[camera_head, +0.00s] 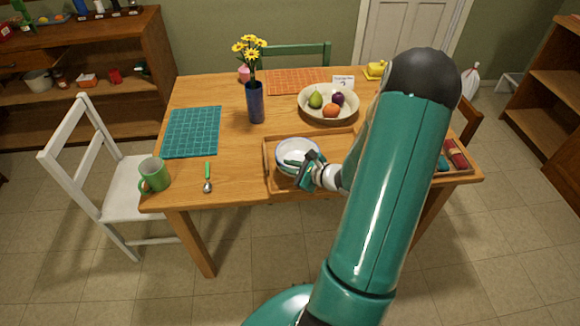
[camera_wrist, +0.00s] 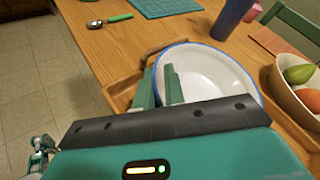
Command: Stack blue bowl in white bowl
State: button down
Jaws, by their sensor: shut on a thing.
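A round bowl (camera_head: 298,147) with a white inside and a blue rim sits at the left end of the wooden tray (camera_head: 267,166). My gripper (camera_head: 297,168) is at the bowl's near side. In the wrist view my gripper (camera_wrist: 160,84) is shut on the bowl's wall, one finger inside and one outside the rim. My arm hides the middle of the tray.
A cream fruit bowl (camera_head: 313,112) stands behind the tray. A blue vase (camera_head: 256,103) with yellow flowers stands back left. A folded red cloth (camera_head: 456,156) is at the tray's right end.

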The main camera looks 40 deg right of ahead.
jog(key=shift+f, duration=0.1)
jog(key=c, duration=1.5)
grip_release()
jog(key=v, duration=1.2)
jog(key=w+a+r+n+g+y, duration=0.1)
jog(key=a+r+n+g, duration=0.2)
jog(key=a+n, duration=0.3)
jog(key=w+a+r+n+g+y, duration=0.1)
jog(key=a+r+n+g, duration=0.25)
jog(key=a, duration=0.45)
jog(key=a+r+n+g+y, duration=0.2)
jog(key=a+r+n+g, duration=0.15)
jog(key=a+n, duration=0.3)
jog(key=s+a+r+n+h, duration=0.2)
jog(key=a+r+n, duration=0.1)
jog(key=r+n, duration=0.1)
jog(key=s+a+r+n+t+h, duration=0.1)
jog(key=s+a+r+n+h, duration=0.1)
jog(key=a+r+n+h, duration=0.1)
jog(key=s+a+r+n+t+h, duration=0.1)
jog(key=s+a+r+n+h, duration=0.1)
jog(key=r+n, duration=0.3)
jog(key=shift+a+r, duration=0.25)
jog(key=shift+a, duration=0.4)
